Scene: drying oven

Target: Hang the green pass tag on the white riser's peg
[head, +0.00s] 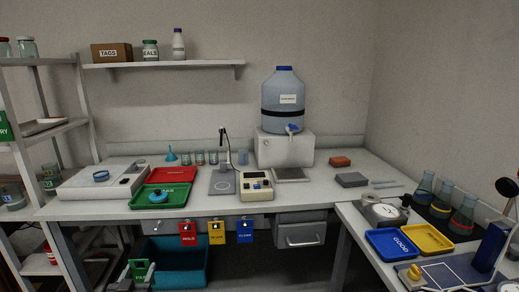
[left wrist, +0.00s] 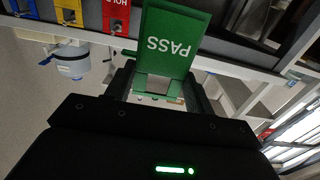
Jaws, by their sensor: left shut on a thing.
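My left gripper (head: 136,278) is low at the bottom left of the head view, in front of the bench and below its top. It is shut on the green pass tag (head: 140,266). In the left wrist view the tag (left wrist: 175,42), lettered PASS, sticks out from between the fingers (left wrist: 158,88). A white block-like riser (head: 285,149) stands at the back of the bench under a blue jug. My right gripper is not in view.
Red (head: 187,233), yellow (head: 217,232) and blue (head: 245,230) tags hang along the bench's front edge. A teal bin (head: 180,268) sits below. Red and green trays, a lamp stand (head: 226,155) and a yellowish device (head: 256,186) stand on the bench before the riser.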

